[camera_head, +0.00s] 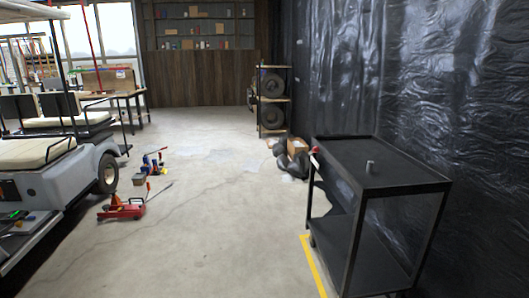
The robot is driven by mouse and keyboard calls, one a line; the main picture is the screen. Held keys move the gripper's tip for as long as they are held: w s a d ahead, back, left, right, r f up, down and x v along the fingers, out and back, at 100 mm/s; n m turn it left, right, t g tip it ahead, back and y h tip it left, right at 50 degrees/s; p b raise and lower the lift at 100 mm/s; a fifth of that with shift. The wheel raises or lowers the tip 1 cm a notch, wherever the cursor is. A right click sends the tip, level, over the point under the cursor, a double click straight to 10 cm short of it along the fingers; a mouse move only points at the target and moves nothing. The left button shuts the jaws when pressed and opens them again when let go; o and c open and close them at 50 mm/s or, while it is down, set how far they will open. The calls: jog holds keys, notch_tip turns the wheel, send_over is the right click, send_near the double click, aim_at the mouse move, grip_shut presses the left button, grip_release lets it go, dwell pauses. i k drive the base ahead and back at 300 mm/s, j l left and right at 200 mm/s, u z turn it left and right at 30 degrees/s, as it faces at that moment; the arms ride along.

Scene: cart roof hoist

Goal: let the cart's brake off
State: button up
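A light-grey golf cart (42,183) with beige seats stands at the left, cut off by the picture's edge. Its rear wheel (107,174) rests on the floor. I cannot make out a brake pedal or lever on it. A black two-shelf trolley (408,186) stands at the right by the dark wall. A small red and white part (315,155) sits at its far left corner; I cannot tell whether it is a brake lever. My gripper is not in view.
A red floor jack (122,208) and tools (152,165) lie beside the golf cart. A tyre rack (272,100) stands farther back. The middle floor is clear.

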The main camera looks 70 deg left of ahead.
aim_at(316, 149)
jog(key=u, duration=2)
jog(key=i+j, duration=0.2)
jog(key=i, duration=0.7)
jog(key=i+j+u, duration=0.1)
jog(key=i, duration=0.75)
jog(key=i+j, duration=0.2)
jog(key=i, duration=0.7)
